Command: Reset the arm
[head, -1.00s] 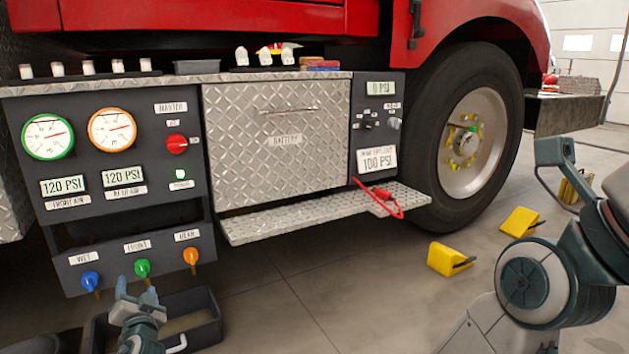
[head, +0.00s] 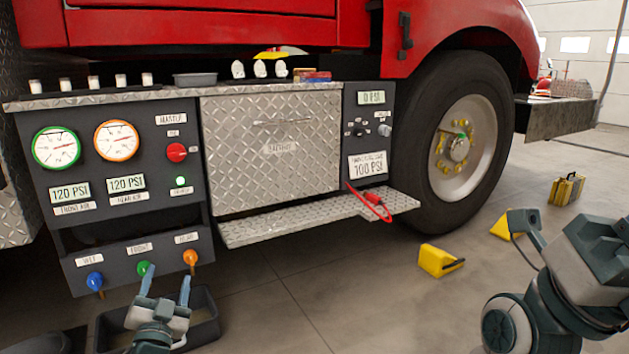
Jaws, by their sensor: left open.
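My left gripper (head: 164,292) is in the lower left of the head view. Its two fingers point up and stand apart, with nothing seen between them. It is in front of and below the valve panel (head: 113,262), close under the green knob (head: 146,269) and the orange knob (head: 190,257). The left fingertip overlaps the green knob's lower edge in the picture; I cannot tell whether they touch. The blue knob (head: 95,281) is to its left. My right arm comes in at the lower right; its gripper is not seen clearly.
A dark bin (head: 207,325) stands on the floor behind my left gripper. A diamond-plate step (head: 290,222) juts out, with a red cable clamp (head: 374,203) on it. Yellow wheel chocks (head: 437,261) lie near the wheel (head: 455,145). The middle floor is clear.

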